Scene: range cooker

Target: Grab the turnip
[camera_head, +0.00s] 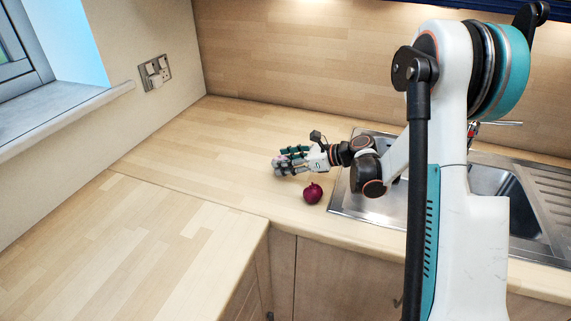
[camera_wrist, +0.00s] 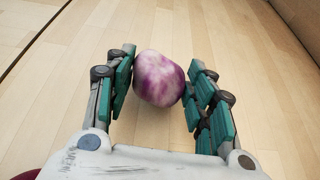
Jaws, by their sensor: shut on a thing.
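The turnip (camera_wrist: 158,78) is round, purple and white, and shows between the two fingers of my gripper (camera_wrist: 160,88) in the wrist view. The fingers are on both sides of it, and my gripper is shut on it. In the head view my gripper (camera_head: 284,163) is low over the wooden worktop, left of the sink. The turnip is mostly hidden behind the fingers there. I cannot tell whether it touches the worktop.
A dark red onion (camera_head: 313,193) sits on the worktop (camera_head: 190,170) just in front of my gripper, near the front edge. A steel sink (camera_head: 345,205) is to the right. The worktop to the left is clear. A wall socket (camera_head: 154,72) is at the back left.

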